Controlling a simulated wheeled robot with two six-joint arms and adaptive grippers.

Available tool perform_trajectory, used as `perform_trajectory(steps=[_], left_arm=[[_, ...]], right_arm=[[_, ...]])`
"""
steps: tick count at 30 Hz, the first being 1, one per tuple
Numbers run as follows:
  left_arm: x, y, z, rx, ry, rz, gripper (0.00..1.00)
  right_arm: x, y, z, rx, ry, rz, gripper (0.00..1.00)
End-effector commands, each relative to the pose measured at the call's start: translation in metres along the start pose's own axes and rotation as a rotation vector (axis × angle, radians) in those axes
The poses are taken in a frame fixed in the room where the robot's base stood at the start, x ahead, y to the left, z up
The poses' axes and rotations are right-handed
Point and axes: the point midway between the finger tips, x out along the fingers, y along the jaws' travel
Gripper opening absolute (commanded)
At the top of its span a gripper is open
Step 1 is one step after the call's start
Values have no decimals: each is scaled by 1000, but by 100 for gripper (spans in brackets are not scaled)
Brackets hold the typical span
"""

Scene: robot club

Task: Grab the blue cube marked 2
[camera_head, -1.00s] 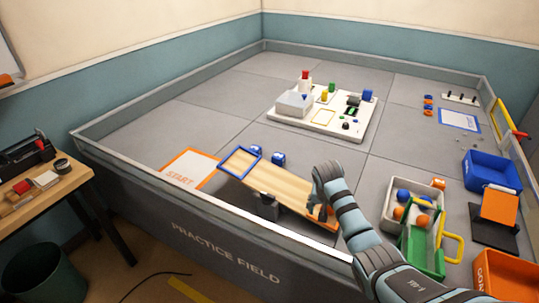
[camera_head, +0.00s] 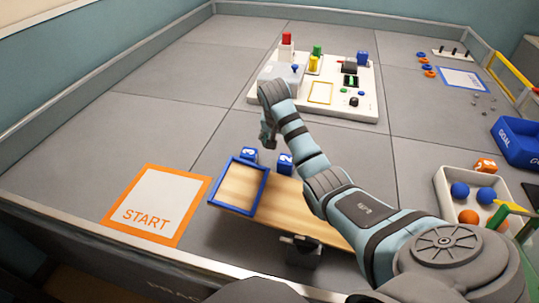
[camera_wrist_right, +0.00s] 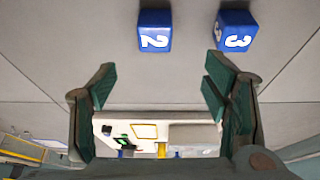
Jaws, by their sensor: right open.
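The blue cube marked 2 (camera_wrist_right: 155,30) shows its white digit in the right wrist view, at the top, left of centre. In the head view it is the right one (camera_head: 285,163) of two blue cubes on the grey floor behind the wooden ramp. A blue cube marked 3 (camera_wrist_right: 236,31) sits beside it, the left one (camera_head: 249,154) in the head view. My right gripper (camera_head: 268,143) is open and empty above the floor near both cubes. Its two fingers (camera_wrist_right: 160,92) are wide apart, with neither cube between them. My left gripper is out of view.
The wooden ramp (camera_head: 286,200) with a blue frame (camera_head: 213,190) stands just in front of the cubes. A white board (camera_head: 365,103) with several parts lies behind. The orange-edged START mat (camera_head: 158,205) is at left. A white tray (camera_head: 447,192) holds balls at right.

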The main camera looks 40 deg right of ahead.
Motion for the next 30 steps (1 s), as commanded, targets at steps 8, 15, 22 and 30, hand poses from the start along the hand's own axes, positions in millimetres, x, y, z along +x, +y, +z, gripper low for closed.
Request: perform_trajectory(steps=[8,15,22,30], left_arm=[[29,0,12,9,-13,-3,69],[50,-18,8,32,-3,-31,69],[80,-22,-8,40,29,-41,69],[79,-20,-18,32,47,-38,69]], right_arm=[[55,1,2,4,-2,2,69],[97,2,1,5,0,1,69],[141,8,6,5,0,0,69],[144,8,3,5,2,0,69]])
